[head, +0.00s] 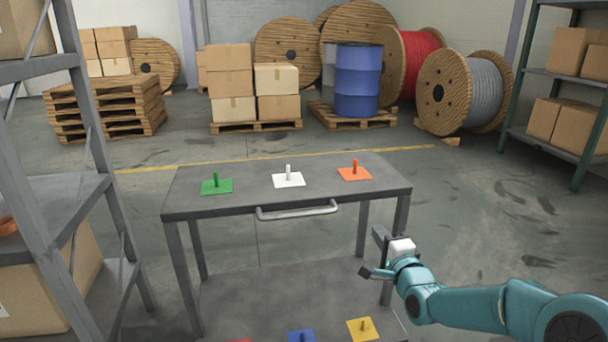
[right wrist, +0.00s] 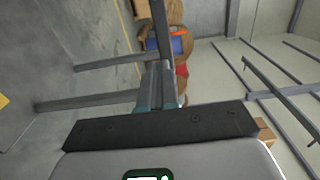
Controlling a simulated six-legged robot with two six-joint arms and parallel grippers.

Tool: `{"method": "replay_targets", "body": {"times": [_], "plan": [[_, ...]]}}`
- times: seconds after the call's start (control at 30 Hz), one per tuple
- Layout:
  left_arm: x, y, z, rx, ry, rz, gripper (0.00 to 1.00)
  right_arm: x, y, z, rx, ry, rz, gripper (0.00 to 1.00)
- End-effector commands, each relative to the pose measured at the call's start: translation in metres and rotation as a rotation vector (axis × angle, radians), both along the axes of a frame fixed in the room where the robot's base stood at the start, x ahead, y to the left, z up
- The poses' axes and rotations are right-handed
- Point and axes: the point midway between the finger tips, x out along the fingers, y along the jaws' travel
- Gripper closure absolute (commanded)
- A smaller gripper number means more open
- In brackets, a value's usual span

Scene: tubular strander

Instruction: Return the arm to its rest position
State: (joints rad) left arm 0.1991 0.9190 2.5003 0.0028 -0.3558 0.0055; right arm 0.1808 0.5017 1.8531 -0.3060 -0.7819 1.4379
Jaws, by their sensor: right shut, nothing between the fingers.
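My right arm comes in from the right in the head view, in teal. My right gripper (head: 377,254) is beside the right front leg of the grey table cart (head: 240,205), below the level of its top. The gripper is shut and empty; its shut fingers also show in the right wrist view (right wrist: 157,88). I cannot tell whether it touches the cart leg. My left arm and gripper are not in view.
The cart top carries a green plate (head: 216,187), a white plate (head: 289,180) and an orange plate (head: 354,174), each with a peg. A yellow plate (head: 362,328) and a blue plate (head: 301,336) lie lower. A metal shelf (head: 90,190) stands left. Floor right of the cart is clear.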

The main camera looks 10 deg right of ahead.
Motion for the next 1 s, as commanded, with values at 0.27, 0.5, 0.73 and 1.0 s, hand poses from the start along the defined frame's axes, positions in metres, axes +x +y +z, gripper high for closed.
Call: {"method": "replay_targets", "body": {"times": [0.27, 0.5, 0.73, 1.0], "plan": [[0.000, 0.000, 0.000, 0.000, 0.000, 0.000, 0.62, -0.040, 0.052, -0.161, 0.043, 0.345, 0.080, 1.00], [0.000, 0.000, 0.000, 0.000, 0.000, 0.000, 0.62, -0.164, 0.110, -0.309, -0.181, 0.789, 0.298, 1.00], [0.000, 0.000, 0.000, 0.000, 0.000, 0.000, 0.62, -0.300, 0.146, -0.368, -0.474, 1.059, 0.689, 1.00], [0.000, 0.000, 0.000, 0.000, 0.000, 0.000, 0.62, -0.366, 0.155, -0.372, -0.816, 1.009, 1.127, 1.00]]}}
